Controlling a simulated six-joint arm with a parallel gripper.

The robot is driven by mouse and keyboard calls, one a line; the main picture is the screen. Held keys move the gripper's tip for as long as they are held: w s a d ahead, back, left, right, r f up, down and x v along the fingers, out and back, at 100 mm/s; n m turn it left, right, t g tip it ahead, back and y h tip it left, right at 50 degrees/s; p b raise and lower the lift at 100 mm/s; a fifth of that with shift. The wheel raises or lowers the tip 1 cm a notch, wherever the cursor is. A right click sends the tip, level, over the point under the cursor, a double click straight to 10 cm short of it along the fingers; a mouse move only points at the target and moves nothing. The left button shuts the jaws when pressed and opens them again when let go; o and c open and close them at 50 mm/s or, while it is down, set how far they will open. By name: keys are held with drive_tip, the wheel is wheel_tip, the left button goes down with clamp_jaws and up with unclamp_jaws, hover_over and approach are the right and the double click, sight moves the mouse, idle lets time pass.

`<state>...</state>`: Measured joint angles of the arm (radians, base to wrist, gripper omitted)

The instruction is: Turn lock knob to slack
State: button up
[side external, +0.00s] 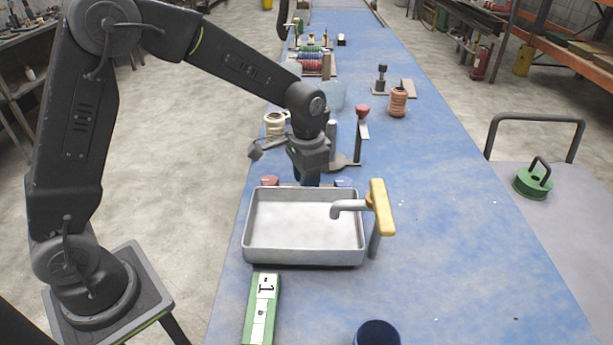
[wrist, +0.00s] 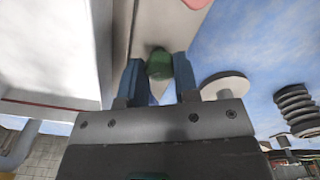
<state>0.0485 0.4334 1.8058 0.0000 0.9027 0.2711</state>
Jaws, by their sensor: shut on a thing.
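My gripper (side external: 309,180) points down just behind the far rim of a white tray in the side view. In the wrist view its two blue fingers (wrist: 158,80) are shut on a small green knob (wrist: 159,65), one finger on each side of it. The knob sits at a pale grey, plate-like piece (wrist: 150,22). In the side view the knob is hidden behind my gripper and the tray. I see no marks that show which way the knob is turned.
The white tray (side external: 304,256) stands close in front of my gripper. A grey spout with a yellow bar (side external: 381,208) rises at its right. A green block (side external: 261,310) and a dark blue cup (side external: 377,334) are nearer. Stands and spools crowd behind; the right tabletop is clear.

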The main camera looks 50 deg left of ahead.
drive_tip(key=n, duration=0.4)
drive_tip(key=shift+n, duration=0.3)
drive_tip(key=n, duration=0.4)
drive_tip(key=shift+n, duration=0.4)
drive_tip(key=o, duration=0.9)
wheel_tip(320, 180, up, 14)
idle(0.4)
drive_tip(key=s+m+t, duration=0.2)
drive_tip(key=s, duration=0.5)
drive_tip(key=s+a+m+t, duration=0.1)
drive_tip(key=s+m, duration=0.1)
drive_tip(key=s, duration=0.6)
drive_tip(key=s+a+m+t, duration=0.1)
drive_tip(key=s+t, duration=0.1)
drive_tip(key=s, duration=0.5)
drive_tip(key=shift+s+r+m+t, duration=0.1)
drive_tip(key=shift+s+m+t, duration=0.05)
drive_tip(key=shift+m+t, duration=0.2)
